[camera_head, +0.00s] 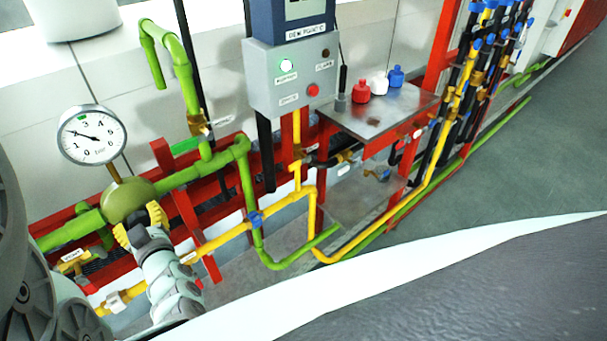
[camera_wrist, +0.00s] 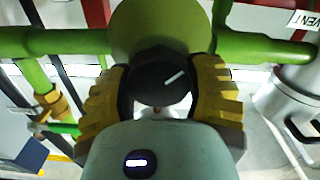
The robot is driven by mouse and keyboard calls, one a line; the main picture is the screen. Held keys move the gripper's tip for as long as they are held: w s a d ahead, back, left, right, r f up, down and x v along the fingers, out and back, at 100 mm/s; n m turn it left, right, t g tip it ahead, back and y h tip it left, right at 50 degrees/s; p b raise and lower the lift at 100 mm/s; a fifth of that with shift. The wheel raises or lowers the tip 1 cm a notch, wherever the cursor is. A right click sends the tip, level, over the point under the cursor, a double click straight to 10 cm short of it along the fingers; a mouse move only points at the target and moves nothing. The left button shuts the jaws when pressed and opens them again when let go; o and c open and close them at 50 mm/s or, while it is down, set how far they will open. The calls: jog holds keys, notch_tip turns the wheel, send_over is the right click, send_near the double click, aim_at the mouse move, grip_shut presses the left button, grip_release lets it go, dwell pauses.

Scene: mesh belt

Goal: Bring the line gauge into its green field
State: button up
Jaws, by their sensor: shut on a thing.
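The line gauge (camera_head: 92,135) is a round white dial on a short brass stem above the green pipe. A small green field shows at the upper left of its scale. The dark needle points left, apparently below the green field. An olive-green round valve body (camera_head: 128,198) sits in the green pipe under the gauge; it also shows in the wrist view (camera_wrist: 160,25). My gripper (camera_head: 140,226) is at the front of that body. In the wrist view its yellow fingers are shut on a black knob (camera_wrist: 160,84), whose white line points to the upper right.
Yellow pipe (camera_head: 235,232) with a blue-handled valve (camera_head: 254,218) runs right of my gripper. A grey control box (camera_head: 290,75) with a lit green button stands behind. A metal shelf (camera_head: 385,110) holds red, white and blue items. Open floor (camera_head: 530,145) lies to the right.

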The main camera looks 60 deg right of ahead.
jog(key=shift+f, duration=0.15)
jog(key=n+b, duration=0.1)
jog(key=b, duration=0.2)
jog(key=shift+a+f+n, duration=0.15)
jog(key=shift+f+n, duration=0.05)
jog(key=shift+n, duration=0.2)
jog(key=n+b, duration=0.3)
jog(key=b, duration=0.2)
jog(key=shift+f, duration=0.15)
jog(key=n+b, duration=0.3)
jog(key=b, duration=0.1)
jog(key=shift+n, duration=0.4)
jog(key=shift+r+n+b, duration=0.25)
jog(key=shift+n+b, duration=1)
jog(key=shift+n, duration=0.05)
jog(key=o, duration=1.2)
jog(key=shift+w, duration=0.1)
jog(key=shift+r, duration=0.1)
